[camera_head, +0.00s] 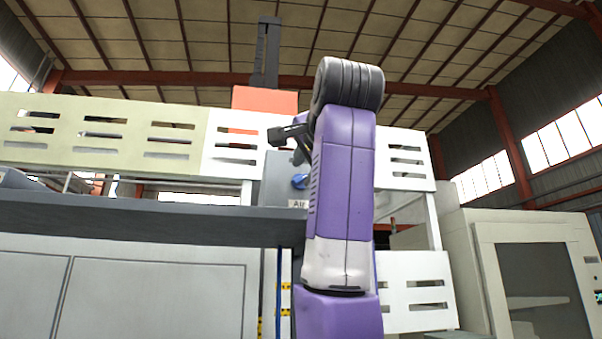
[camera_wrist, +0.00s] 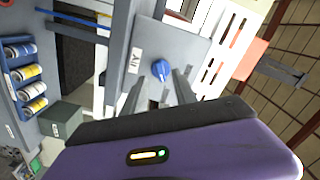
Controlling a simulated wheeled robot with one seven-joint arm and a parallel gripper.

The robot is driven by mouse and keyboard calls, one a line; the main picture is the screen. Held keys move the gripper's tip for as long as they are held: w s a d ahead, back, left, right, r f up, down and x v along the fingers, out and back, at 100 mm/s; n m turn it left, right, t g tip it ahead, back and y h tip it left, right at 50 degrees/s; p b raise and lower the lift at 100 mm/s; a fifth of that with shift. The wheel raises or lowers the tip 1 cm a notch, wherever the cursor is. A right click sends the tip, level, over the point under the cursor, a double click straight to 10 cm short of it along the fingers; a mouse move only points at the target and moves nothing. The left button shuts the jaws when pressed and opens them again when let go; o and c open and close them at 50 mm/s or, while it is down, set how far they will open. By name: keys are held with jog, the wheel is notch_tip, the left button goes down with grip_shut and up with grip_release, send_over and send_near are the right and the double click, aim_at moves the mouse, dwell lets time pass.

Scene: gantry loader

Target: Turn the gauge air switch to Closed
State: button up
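The air switch is a blue knob (camera_wrist: 161,70) on a grey panel, with a label reading "Air" (camera_wrist: 134,61) beside it. In the wrist view the label runs sideways. The knob also shows in the head view (camera_head: 299,181), just left of my purple arm, with part of its panel hidden by the arm. My gripper (camera_wrist: 159,82) has its two dark fingers spread apart, with nothing between them. The fingers point towards the knob, which appears just beyond the tips. I cannot tell whether they touch it or which setting it points to.
A dark grey beam (camera_head: 150,217) runs across on the left below the knob's height. White slotted panels (camera_head: 405,160) stand behind. A grey-white machine cabinet (camera_head: 520,270) stands at the right. A rack of blue-and-yellow cylinders (camera_wrist: 28,72) shows at the wrist view's left.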

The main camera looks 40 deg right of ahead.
aim_at(300, 179)
jog(key=shift+p+x, duration=0.7)
jog(key=shift+x, duration=1.55)
jog(key=shift+c, duration=0.2)
grip_shut()
